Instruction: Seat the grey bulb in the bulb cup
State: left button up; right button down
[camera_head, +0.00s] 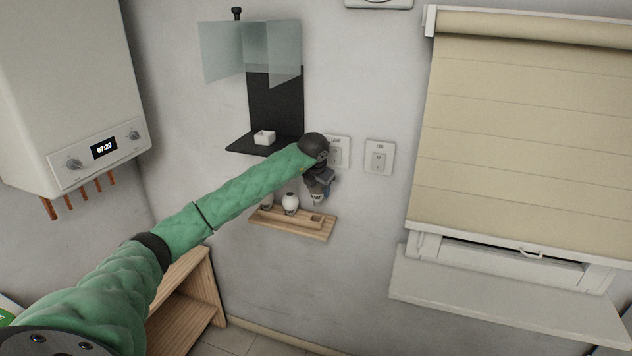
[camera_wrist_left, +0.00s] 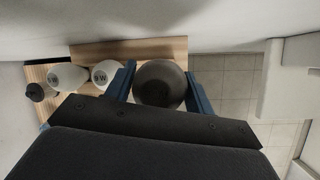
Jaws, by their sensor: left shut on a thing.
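The grey bulb (camera_wrist_left: 160,84) shows as a dark round shape between the two blue fingers of my left gripper (camera_wrist_left: 161,92) in the left wrist view. The gripper is shut on it. In the head view my left gripper (camera_head: 319,190) points down over the right end of a small wooden wall shelf (camera_head: 312,229); the bulb is hard to make out there. A small white open holder (camera_head: 264,137), which looks like the bulb cup, sits on a black wall ledge (camera_head: 243,146), above and left of the gripper. It looks empty. My right gripper is not in view.
A white bulb (camera_head: 290,203) stands on the wooden shelf, with others beside it, partly behind my arm. Glass panes (camera_head: 285,55) hang above the black ledge. Wall switches (camera_head: 339,152) are close to my wrist. A window blind (camera_head: 525,120) is at right.

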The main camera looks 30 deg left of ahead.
aim_at(316, 204)
pick_arm(q)
jog(key=shift+w+a+r+n, duration=0.15)
jog(key=shift+a+r+n, duration=0.05)
jog(key=shift+a+n, duration=0.15)
jog(key=shift+f, duration=1.7)
jog(key=shift+f+b, duration=0.5)
jog(key=shift+b, duration=0.1)
jog(key=shift+f, duration=0.15)
jog(key=shift+f+b, duration=0.7)
jog(key=shift+f, duration=0.35)
jog(key=shift+f+b, duration=0.25)
jog(key=shift+b, duration=0.15)
jog(key=shift+f, duration=0.3)
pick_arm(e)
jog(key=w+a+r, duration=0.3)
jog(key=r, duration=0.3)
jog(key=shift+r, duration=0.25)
